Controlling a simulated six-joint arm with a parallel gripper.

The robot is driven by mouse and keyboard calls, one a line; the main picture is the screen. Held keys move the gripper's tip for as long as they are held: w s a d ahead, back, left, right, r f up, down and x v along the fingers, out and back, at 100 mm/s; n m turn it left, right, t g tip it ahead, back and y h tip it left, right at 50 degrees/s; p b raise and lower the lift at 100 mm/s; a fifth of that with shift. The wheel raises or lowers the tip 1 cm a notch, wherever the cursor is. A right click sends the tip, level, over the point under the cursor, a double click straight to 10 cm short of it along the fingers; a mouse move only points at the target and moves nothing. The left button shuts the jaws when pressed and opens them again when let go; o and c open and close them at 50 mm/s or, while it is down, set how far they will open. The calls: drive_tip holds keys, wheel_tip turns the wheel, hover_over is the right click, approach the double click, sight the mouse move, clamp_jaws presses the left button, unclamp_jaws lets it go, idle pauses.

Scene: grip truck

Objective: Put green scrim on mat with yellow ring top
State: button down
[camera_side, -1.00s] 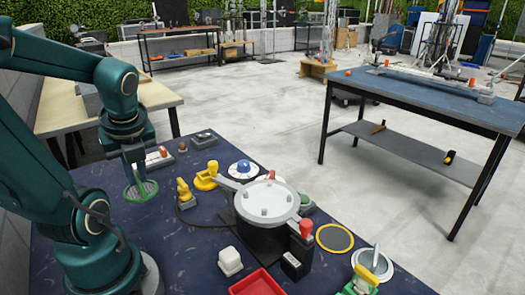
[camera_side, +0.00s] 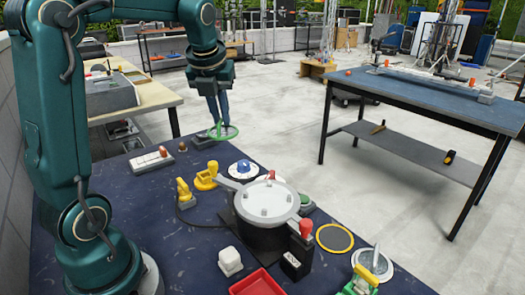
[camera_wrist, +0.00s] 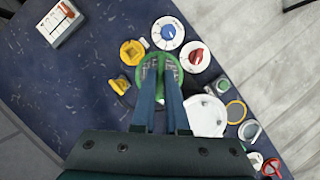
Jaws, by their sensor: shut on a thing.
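My gripper (camera_side: 221,122) is shut on the green scrim (camera_side: 231,134), a green ring-shaped piece, and holds it in the air above the far part of the blue table. In the wrist view the green scrim (camera_wrist: 177,66) shows around the fingertips (camera_wrist: 160,66), partly hidden by them. The mat with the yellow ring (camera_side: 334,238) lies flat at the right of the table, apart from my gripper. It also shows in the wrist view (camera_wrist: 236,112), right of the fingers. Its dark middle is bare.
A grey round machine (camera_side: 265,203) with a red-knobbed lever (camera_side: 306,229) stands between my gripper and the mat. Yellow clamps (camera_side: 206,177), a blue-knobbed dial (camera_side: 243,168), a white block (camera_side: 230,261) and a red tray (camera_side: 257,284) are nearby. A silver-handled round piece (camera_side: 373,264) sits close to the mat.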

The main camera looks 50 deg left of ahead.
drive_tip(key=w+d+m+h, duration=0.1)
drive_tip(key=w+d+m, duration=0.2)
drive_tip(key=w+d, duration=0.4)
drive_tip(key=m+t+h, duration=0.1)
drive_tip(key=m+h, duration=0.1)
drive_tip(key=m, duration=0.4)
hover_over(339, 235)
drive_tip(key=s, duration=0.2)
wheel_tip(339, 235, down, 7)
wheel_tip(339, 235, down, 6)
drive_tip(key=shift+s+r, duration=0.1)
drive_tip(key=shift+r, duration=0.05)
drive_tip(key=shift+f, duration=2.25)
drive_tip(key=shift+f, duration=0.2)
drive_tip(key=c, duration=0.9)
unclamp_jaws()
drive_tip(key=shift+c, duration=0.2)
